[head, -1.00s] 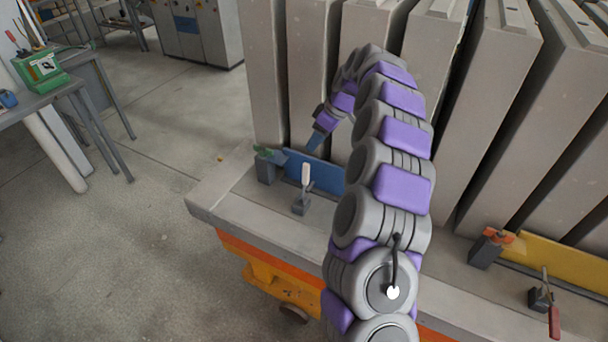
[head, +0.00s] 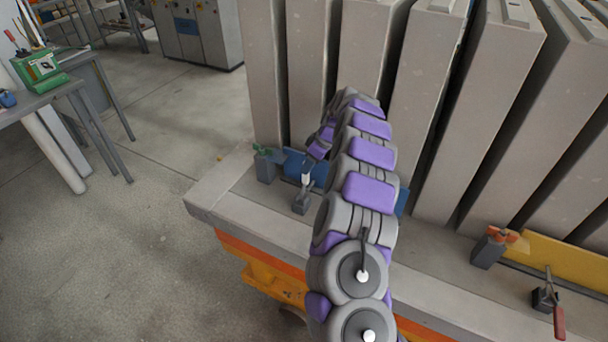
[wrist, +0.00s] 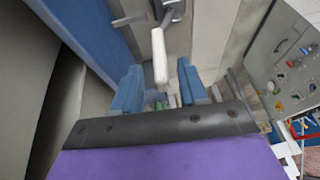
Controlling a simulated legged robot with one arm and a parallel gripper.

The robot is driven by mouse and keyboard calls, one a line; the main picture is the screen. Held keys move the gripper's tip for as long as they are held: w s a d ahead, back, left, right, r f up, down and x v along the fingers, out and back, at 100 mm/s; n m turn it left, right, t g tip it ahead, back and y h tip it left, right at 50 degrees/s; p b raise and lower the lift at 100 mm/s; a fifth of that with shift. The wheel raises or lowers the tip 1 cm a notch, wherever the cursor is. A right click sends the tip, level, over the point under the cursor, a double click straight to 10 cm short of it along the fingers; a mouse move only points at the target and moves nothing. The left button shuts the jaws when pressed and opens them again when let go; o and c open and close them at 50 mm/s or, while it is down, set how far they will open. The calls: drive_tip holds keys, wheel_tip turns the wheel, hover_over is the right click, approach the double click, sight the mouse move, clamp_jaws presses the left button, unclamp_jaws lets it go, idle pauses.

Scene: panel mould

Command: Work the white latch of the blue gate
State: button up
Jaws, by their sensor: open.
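The white latch handle (wrist: 159,55) shows in the wrist view, pointing toward the gap between my two blue fingers. The blue gate (wrist: 95,22) runs diagonally at the upper left of the wrist view. In the head view a piece of the blue gate (head: 402,200) shows to the right of my arm, which hides its middle. My gripper (wrist: 160,82) is open, with the handle's near end between its fingertips; contact cannot be told.
Tall concrete panels (head: 365,50) stand close behind the gate. A yellow gate (head: 560,262) with a red-handled latch (head: 558,320) is at the right. The floor on the left is open.

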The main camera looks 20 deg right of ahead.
sight(304, 182)
drive_tip(key=x, duration=0.5)
drive_tip(key=shift+a+f+b, duration=0.1)
drive_tip(key=shift+f+b, duration=0.05)
drive_tip(key=shift+b, duration=0.2)
drive_tip(key=shift+c, duration=0.2)
clamp_jaws()
